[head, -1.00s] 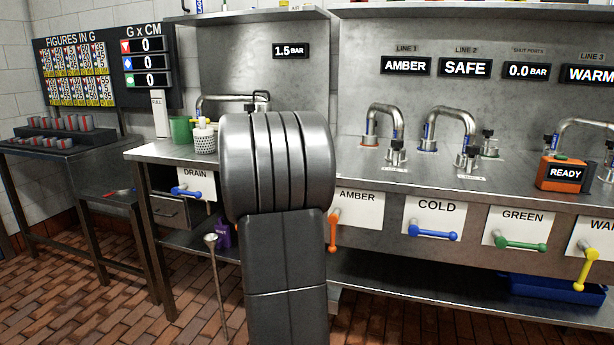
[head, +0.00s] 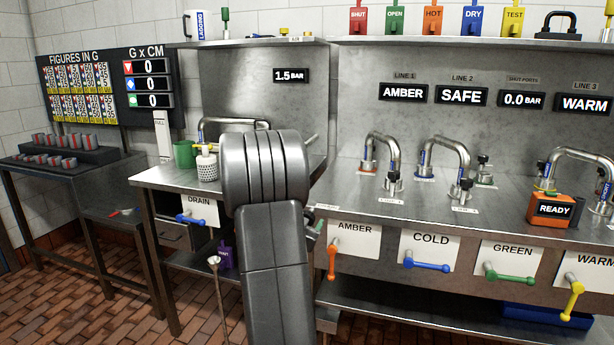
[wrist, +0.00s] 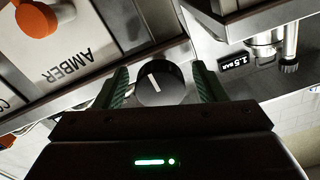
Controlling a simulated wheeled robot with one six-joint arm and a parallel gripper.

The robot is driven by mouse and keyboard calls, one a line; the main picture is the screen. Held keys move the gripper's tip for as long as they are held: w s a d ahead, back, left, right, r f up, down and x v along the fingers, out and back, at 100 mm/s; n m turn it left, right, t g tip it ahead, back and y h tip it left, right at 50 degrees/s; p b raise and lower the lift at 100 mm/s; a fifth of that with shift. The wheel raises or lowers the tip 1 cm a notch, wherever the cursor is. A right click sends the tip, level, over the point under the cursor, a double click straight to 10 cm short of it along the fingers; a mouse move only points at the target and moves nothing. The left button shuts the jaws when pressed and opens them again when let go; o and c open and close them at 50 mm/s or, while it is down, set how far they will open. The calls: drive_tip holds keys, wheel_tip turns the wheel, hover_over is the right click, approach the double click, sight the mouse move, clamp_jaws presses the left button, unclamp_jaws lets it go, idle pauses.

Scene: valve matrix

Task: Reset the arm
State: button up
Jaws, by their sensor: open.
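My gripper (wrist: 160,72) is open in the wrist view, its two dark green fingers spread apart. A round black knob (wrist: 160,84) with a white pointer line lies in the gap between the fingers. I cannot tell whether either finger touches it. In the head view my grey arm (head: 266,180) stands bent in front of the bench, between the DRAIN and AMBER labels. It hides the knob and most of my gripper there.
The steel bench (head: 410,200) carries curved taps and an orange READY box (head: 551,210). The orange AMBER handle (head: 332,258) sits close to my arm's right. A blue DRAIN handle (head: 190,218) is at its left. A 1.5 BAR display (head: 291,76) hangs behind. The brick floor (head: 60,290) is open at lower left.

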drive_tip(key=n+p, duration=0.3)
drive_tip(key=shift+n, duration=0.3)
drive_tip(key=shift+f, duration=0.15)
